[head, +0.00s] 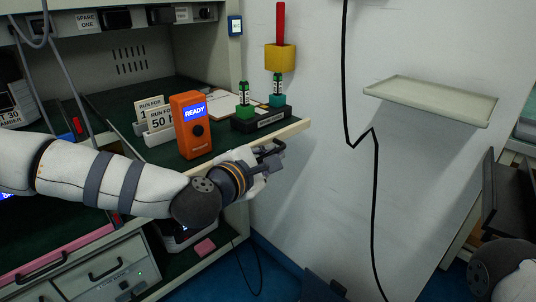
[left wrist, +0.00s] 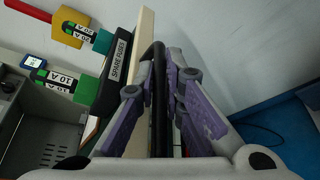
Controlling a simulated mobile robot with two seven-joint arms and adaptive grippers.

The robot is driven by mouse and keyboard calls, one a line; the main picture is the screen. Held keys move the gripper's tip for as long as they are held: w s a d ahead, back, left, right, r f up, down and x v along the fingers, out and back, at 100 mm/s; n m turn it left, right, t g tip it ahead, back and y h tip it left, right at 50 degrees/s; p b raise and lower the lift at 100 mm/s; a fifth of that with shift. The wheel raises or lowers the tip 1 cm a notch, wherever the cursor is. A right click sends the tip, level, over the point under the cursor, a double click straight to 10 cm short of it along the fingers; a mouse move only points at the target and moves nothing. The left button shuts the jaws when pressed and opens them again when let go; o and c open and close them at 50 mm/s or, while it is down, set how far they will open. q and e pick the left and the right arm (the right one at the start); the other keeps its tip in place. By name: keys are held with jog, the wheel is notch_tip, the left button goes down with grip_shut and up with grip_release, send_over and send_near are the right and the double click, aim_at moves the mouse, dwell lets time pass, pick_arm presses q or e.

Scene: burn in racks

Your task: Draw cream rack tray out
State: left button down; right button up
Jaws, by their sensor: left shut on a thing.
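The cream rack tray (head: 292,131) has a cream front edge and a dark green surface, and its front stands out past the rack frame. Its front edge also shows in the left wrist view (left wrist: 145,40). A black bar handle (left wrist: 158,62) runs along that front. My left gripper (head: 268,157) is at the handle, its purple-grey fingers (left wrist: 158,92) shut around the bar. On the tray are an orange READY device (head: 190,125), white RUN FOR cards (head: 157,117) and a dark SPARE FUSES block (head: 262,120) with two green fuses. My right gripper is not in view.
A pink-edged lower tray (head: 60,255) and a grey drawer unit (head: 110,280) are below at left. A yellow block with a red handle (head: 280,55) is on the wall. A black cable (head: 374,200) hangs beside an empty pale shelf (head: 430,100). Space right of the tray is open.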

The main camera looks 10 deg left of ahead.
pick_arm(q)
jog(key=shift+s+d+f, duration=0.1)
jog(key=shift+s+d, duration=0.05)
jog(key=shift+d, duration=0.1)
jog(key=c, duration=1.7)
grip_release()
jog(key=shift+s+a, duration=0.1)
jog(key=shift+a, duration=0.05)
jog(key=v, duration=1.1)
jog(key=shift+s+a+r, duration=0.1)
jog(key=shift+s+r, duration=0.15)
jog(key=shift+s, duration=0.1)
